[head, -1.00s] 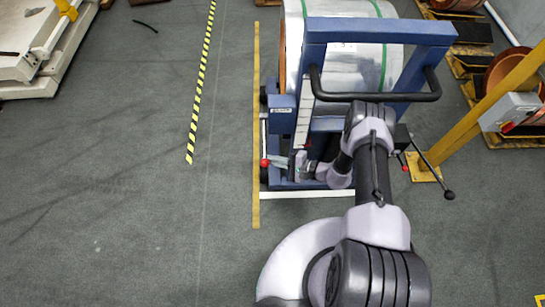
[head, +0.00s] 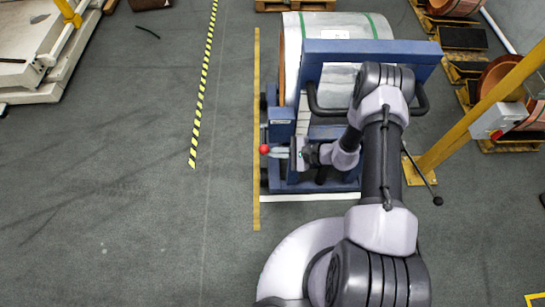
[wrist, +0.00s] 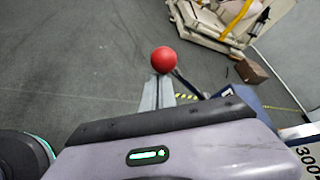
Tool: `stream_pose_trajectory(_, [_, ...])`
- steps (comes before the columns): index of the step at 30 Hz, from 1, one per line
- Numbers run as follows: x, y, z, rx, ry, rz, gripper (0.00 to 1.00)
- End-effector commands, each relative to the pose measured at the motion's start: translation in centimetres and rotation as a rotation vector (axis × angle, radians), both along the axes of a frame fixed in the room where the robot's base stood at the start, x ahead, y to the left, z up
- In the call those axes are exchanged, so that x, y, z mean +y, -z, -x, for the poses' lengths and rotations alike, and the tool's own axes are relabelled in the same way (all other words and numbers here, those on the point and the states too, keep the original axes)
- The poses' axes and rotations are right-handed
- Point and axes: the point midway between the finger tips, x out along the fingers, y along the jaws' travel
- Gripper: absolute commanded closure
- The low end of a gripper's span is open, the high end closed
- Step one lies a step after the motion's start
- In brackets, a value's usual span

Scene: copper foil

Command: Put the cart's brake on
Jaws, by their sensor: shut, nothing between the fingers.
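The blue cart (head: 368,52) carries a large silver-wrapped roll (head: 291,30) and has a black push handle (head: 421,100). A lever with a red ball knob (head: 264,150) is at the cart's left side, below a blue box. My gripper (head: 281,153) is shut and empty, just right of the knob and pointing left at it. In the wrist view the red knob (wrist: 163,59) is right beyond the closed grey fingertips (wrist: 158,92). I cannot tell whether they touch. A dark rod runs behind the fingers, and the gripper body hides the lower part of the lever.
A yellow floor line (head: 257,205) runs along the cart's left side, with a yellow-black strip (head: 203,95) farther left. The floor at left is open. A yellow post (head: 470,125) with a grey switch box (head: 498,120) stands at right, near copper rolls on pallets. A white platform (head: 35,55) is top left.

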Motion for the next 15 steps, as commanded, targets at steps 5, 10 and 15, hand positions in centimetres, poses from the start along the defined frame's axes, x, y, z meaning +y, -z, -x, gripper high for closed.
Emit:
stream_pose_trajectory(5, [0.0, -1.6, -0.8, -0.001, 0.000, 0.000, 1.00])
stream_pose_trajectory(10, [0.0, -2.5, -1.3, -0.001, 0.000, 0.000, 1.00])
stream_pose_trajectory(15, [-0.1, -3.1, -1.8, -0.003, 0.002, -0.002, 1.00])
